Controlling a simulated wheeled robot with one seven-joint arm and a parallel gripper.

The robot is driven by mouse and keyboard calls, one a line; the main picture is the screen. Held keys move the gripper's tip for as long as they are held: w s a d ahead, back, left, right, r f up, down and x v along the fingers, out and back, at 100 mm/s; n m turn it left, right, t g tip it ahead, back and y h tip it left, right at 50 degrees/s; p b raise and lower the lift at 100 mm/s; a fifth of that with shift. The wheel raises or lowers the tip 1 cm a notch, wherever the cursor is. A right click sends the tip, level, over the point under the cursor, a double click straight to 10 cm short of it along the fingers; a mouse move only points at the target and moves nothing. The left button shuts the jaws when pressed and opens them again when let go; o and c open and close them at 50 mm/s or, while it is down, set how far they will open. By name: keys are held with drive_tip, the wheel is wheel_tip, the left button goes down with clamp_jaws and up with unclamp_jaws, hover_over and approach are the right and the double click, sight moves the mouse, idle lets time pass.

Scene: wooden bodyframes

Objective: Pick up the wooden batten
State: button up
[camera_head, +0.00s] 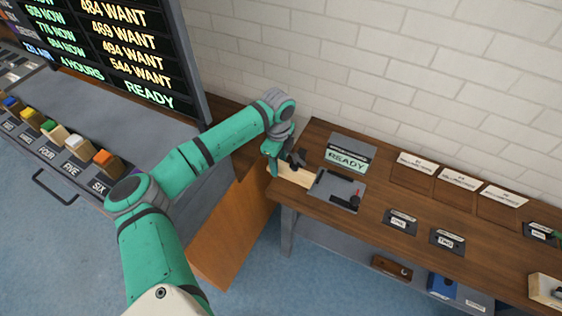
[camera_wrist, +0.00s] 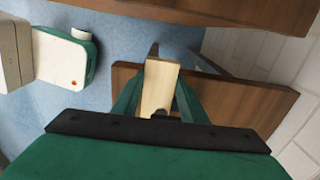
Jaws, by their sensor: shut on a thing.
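The wooden batten (camera_head: 291,174) is a short, pale, light-coloured strip at the left end of the brown table, beside a grey plate. My gripper (camera_head: 276,160) is at its left part, shut on it. In the wrist view the batten (camera_wrist: 158,87) runs between the two fingers of my gripper (camera_wrist: 158,105), and its far end extends past them. The head view does not clearly show whether the batten rests on the table or is just above it.
A grey bench (camera_head: 120,130) with coloured blocks and a display board (camera_head: 110,50) stand left. A brick wall is behind.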

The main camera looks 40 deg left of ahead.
drive_tip(key=s+d, duration=0.4)
drive_tip(key=s, duration=1.2)
drive_tip(key=shift+s, duration=0.3)
drive_tip(key=shift+s+r, duration=0.1)
drive_tip(key=shift+s, duration=0.05)
drive_tip(key=s+d, duration=0.1)
drive_tip(key=s, duration=0.7)
drive_tip(key=shift+d, duration=0.35)
idle(0.8)
drive_tip(key=shift+r, duration=0.15)
wheel_tip(320, 180, up, 7)
idle(1.1)
drive_tip(key=shift+w, duration=0.15)
idle(0.4)
